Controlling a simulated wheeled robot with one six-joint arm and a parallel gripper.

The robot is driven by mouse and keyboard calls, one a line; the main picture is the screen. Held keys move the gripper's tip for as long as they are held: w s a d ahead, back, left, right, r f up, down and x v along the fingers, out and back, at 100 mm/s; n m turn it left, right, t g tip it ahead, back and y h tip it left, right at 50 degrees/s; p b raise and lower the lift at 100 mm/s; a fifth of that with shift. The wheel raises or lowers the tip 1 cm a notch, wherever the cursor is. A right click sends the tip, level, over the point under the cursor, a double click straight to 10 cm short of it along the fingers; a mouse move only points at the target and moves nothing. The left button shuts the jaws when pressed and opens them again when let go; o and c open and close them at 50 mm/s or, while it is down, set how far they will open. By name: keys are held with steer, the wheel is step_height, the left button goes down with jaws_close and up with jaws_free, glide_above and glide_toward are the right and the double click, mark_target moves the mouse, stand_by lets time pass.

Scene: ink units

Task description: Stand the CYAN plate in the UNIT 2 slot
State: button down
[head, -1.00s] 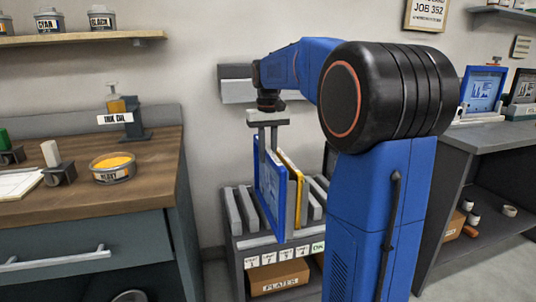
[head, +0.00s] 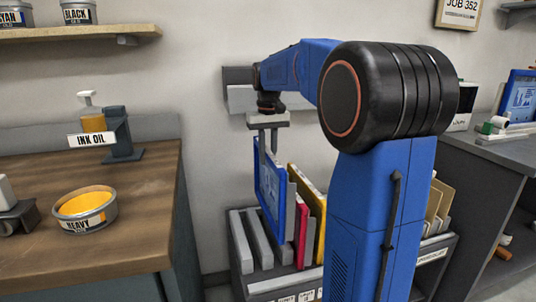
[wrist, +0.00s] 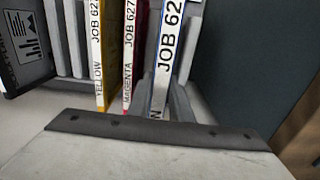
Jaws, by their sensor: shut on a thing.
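My gripper (head: 267,145) is shut on the blue-framed cyan plate (head: 270,190), which stands upright with its lower end down among the grey rack dividers. I cannot tell whether it is seated. In the wrist view the cyan plate (wrist: 168,50) has a blue edge and a "JOB 62…" label partly cut off, with an N visible low down. The grey rack (head: 262,285) has its unit labels partly cut off, so the slot number cannot be read.
Right of the held plate stand a magenta plate (head: 301,232) and a yellow plate (head: 312,205), close by. Tan boards (head: 442,200) stand farther right. A wooden counter (head: 130,215) with an ink tin (head: 84,208) is on the left.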

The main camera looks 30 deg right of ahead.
steer(key=shift+f, duration=6.7)
steer(key=c, duration=1.5)
jaws_free()
steer(key=shift+c, duration=0.2)
step_height(320, 180, up, 17)
steer(key=shift+r, duration=0.2)
steer(key=shift+r, duration=2.5)
